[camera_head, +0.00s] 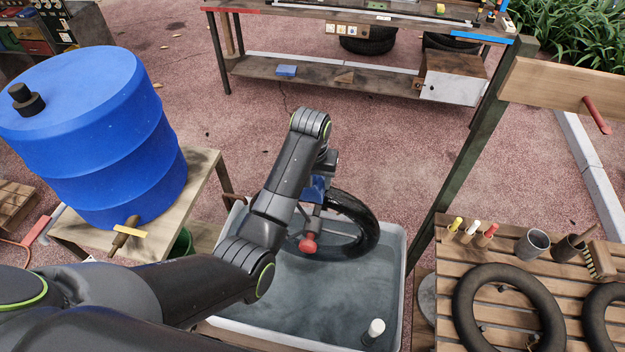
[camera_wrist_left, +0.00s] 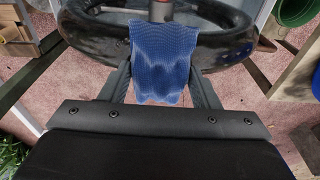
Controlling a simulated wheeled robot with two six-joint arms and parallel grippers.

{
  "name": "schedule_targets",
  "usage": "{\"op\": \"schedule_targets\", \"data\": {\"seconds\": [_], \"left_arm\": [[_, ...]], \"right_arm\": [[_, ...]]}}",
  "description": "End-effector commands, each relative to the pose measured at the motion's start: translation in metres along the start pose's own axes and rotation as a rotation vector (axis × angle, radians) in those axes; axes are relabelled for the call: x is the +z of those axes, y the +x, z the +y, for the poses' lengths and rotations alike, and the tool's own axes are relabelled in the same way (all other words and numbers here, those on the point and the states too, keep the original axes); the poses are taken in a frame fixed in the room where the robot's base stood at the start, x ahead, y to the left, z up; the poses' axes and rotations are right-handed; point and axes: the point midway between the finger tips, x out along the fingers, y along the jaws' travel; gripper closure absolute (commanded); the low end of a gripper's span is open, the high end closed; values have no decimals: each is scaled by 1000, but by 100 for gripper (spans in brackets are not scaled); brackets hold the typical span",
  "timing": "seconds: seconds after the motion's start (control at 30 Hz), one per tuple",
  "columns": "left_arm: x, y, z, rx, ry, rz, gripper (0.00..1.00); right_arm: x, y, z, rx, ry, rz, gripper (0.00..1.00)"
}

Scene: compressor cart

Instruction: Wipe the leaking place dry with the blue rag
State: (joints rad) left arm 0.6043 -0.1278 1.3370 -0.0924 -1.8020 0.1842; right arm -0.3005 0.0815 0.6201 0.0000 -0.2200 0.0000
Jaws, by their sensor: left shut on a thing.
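My left gripper (camera_head: 322,172) is shut on the blue rag (camera_head: 314,190), beside the black tyre (camera_head: 362,222) in the tub. In the left wrist view the rag (camera_wrist_left: 163,52) hangs between the fingers of my left gripper (camera_wrist_left: 162,78) and covers part of the tyre (camera_wrist_left: 103,38). I cannot tell whether the rag touches the tyre. A red knob (camera_head: 308,246) shows just below the rag. The leaking place cannot be made out; my arm and the rag hide part of the tyre. My right gripper is not in view.
The pale tub (camera_head: 398,290) holds grey water, with a white-capped item (camera_head: 373,331) near its front right. A blue barrel (camera_head: 95,135) stands at left on a wooden stand. At right, a slatted table (camera_head: 448,300) bears an inner tube (camera_head: 508,310) and cups. A post (camera_head: 462,150) rises between.

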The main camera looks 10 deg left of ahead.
Motion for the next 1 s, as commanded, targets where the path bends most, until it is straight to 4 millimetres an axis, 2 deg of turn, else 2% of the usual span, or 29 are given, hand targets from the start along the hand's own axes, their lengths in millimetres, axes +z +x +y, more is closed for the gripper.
{"op": "schedule_targets", "data": {"seconds": [0.7,1.0], "left_arm": [[-20,2,0,-1,-1,0,62],[-10,3,0,1,-1,-2,62]], "right_arm": [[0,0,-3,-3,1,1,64],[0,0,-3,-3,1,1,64]]}}
